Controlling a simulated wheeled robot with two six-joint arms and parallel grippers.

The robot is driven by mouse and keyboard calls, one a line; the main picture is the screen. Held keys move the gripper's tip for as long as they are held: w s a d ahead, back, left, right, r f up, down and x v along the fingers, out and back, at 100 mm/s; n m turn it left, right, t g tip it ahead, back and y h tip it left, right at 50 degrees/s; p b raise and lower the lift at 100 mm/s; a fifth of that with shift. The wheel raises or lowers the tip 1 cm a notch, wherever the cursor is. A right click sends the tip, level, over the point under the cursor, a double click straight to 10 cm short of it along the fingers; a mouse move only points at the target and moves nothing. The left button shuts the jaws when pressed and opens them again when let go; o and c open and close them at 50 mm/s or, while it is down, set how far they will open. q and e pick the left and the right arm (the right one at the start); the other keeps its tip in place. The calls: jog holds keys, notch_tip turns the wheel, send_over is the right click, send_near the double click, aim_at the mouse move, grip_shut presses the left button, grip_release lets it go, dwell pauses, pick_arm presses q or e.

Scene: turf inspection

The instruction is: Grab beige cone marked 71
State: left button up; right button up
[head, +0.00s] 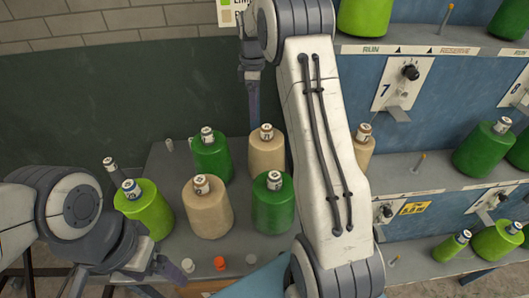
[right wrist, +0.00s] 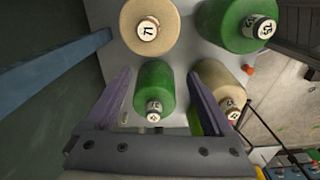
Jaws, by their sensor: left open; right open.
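My right gripper (head: 253,112) points down just behind and left of that cone, open and empty. In the right wrist view, my right gripper (right wrist: 158,80) has its fingers on either side of a green cone (right wrist: 155,85), with the 71 cone beyond the tips. My left gripper (head: 120,280) is open and empty at the lower left.
A lime cone (head: 145,212), a front beige cone (head: 207,208) and a front green cone (head: 272,205) share the grey table. A red cap (head: 219,264) lies near its front. Blue shelving (head: 440,125) with green cones stands right. My right arm hides part of the table.

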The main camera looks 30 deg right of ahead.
send_near(266, 126)
jog(key=shift+d+f, duration=0.2)
jog(key=shift+d, duration=0.05)
notch_tip(266, 126, down, 5)
jog(key=shift+d+r+p, duration=0.1)
jog(key=shift+r+p, duration=0.1)
jog(key=shift+p, duration=0.45)
jog(key=f+p, duration=0.1)
jog(key=f, duration=0.2)
jog(key=f+p, duration=0.1)
jog(key=shift+s+a+f+p, duration=0.15)
jog(key=shift+a+f+p, duration=0.15)
jog(key=shift+f, duration=0.5)
grip_shut()
jog(key=shift+r, duration=0.15)
